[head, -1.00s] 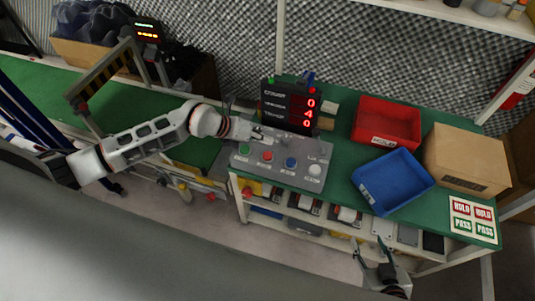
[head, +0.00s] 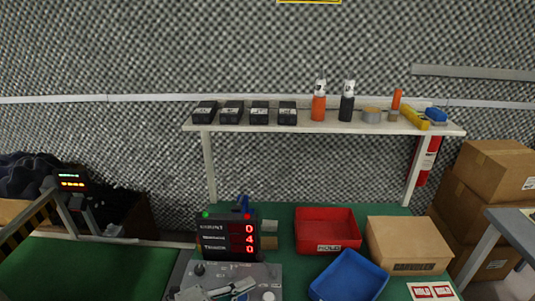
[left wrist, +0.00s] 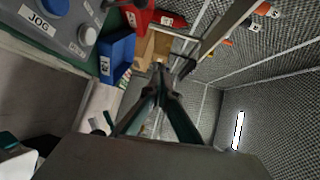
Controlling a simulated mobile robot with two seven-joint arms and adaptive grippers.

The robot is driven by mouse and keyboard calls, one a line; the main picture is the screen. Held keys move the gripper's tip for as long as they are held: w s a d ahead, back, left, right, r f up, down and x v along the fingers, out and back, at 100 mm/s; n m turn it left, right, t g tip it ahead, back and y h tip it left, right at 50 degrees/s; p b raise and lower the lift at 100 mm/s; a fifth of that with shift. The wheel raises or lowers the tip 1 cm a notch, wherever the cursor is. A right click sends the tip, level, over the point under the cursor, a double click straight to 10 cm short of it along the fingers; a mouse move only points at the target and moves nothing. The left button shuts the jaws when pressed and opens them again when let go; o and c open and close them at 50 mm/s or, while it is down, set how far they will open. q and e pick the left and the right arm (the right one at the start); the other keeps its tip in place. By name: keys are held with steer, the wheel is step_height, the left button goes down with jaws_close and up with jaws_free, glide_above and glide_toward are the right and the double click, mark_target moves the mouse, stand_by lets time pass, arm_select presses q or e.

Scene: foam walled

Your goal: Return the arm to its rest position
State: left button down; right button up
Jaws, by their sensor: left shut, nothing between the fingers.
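My left gripper (head: 238,288) shows at the bottom edge of the head view, over the grey control panel (head: 262,271). Its fingers are shut and empty. In the left wrist view, its two dark fingers (left wrist: 160,70) meet at the tips. The panel shows at the upper left there (left wrist: 70,30), with a blue button marked JOG and a pale knob, off to the side of the fingers. I cannot tell the gap between gripper and panel. Most of my left arm is out of the head view. My right gripper is not seen in the head view.
A counter display (head: 228,238) stands behind the panel. A red bin (head: 327,231), a blue bin (head: 348,278) and a cardboard box (head: 408,243) are to its right. A shelf (head: 330,127) with bottles and black boxes hangs above. A green surface (head: 90,268) at left is mostly bare.

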arm_select(q)
steer(key=s+a+f+n+t+y, duration=0.2)
steer(key=a+n+t+y, duration=0.15)
steer(key=n, duration=0.45)
steer(key=s+a+f+n+t+y, duration=0.1)
steer(key=a+f+n+t+y, duration=0.15)
steer(key=a+n+y, duration=0.4)
steer(key=s+a+f+n+g+y, duration=0.1)
steer(key=s+a+f+n+g, duration=0.3)
steer(key=s+f+n, duration=0.5)
step_height(320, 180, down, 3)
steer(key=s, duration=0.2)
steer(key=shift+s+a+n+g, duration=0.3)
steer(key=shift+s+a+n, duration=0.05)
steer(key=shift+a, duration=0.05)
steer(key=shift+r, duration=0.1)
